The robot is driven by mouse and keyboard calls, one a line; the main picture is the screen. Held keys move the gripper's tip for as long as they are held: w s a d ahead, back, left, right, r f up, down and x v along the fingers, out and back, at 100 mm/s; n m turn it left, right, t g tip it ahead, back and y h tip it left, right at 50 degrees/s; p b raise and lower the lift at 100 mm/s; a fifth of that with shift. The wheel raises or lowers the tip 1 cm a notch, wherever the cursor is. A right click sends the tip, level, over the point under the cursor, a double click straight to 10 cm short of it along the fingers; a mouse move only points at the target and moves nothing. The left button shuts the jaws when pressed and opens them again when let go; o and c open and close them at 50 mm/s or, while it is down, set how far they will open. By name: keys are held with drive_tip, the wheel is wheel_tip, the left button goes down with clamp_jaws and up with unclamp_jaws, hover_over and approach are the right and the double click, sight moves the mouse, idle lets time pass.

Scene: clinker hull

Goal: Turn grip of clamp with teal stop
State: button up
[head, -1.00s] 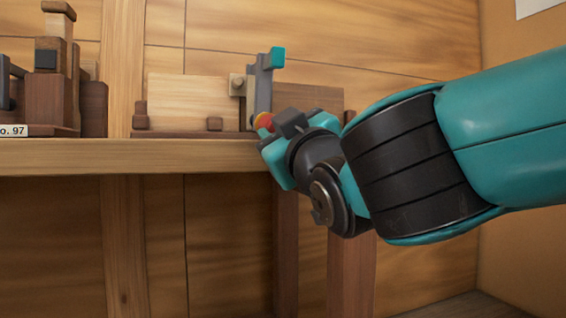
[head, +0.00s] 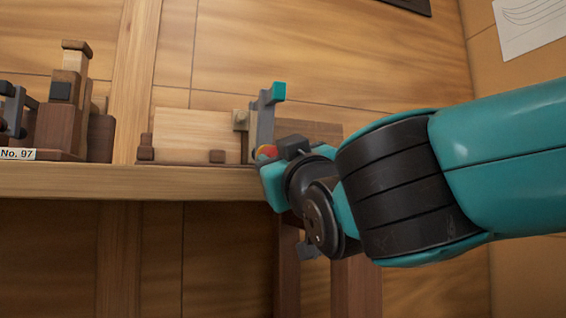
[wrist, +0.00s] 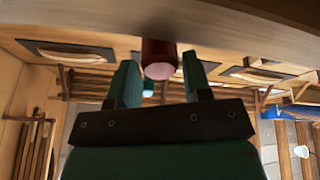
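The clamp (head: 262,125) stands upright on the shelf, a grey bar with a teal stop (head: 279,91) at its top. Its grip, red with an orange-yellow part, (head: 266,152) sticks out low on the clamp, partly hidden by my gripper in the head view. In the wrist view the grip (wrist: 160,62) is a dark red cylinder with a pale pink end, pointing at my gripper. My gripper (wrist: 161,70) has its two green fingers on either side of the grip, with narrow gaps that look open. In the head view my gripper (head: 272,172) is at the shelf edge.
The wooden shelf (head: 120,181) runs left from the clamp. A pale board (head: 197,135) stands behind, with small brown blocks in front. Another wooden fixture (head: 62,125), labelled No. 97, stands at the far left. Space below the shelf is mostly free, apart from dark posts.

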drive_tip(key=shift+o, duration=1.3)
drive_tip(key=b+v, duration=0.3)
drive_tip(key=v, duration=1.4)
drive_tip(key=shift+s+b, duration=0.15)
drive_tip(key=shift+b, duration=0.15)
drive_tip(key=shift+d, duration=0.15)
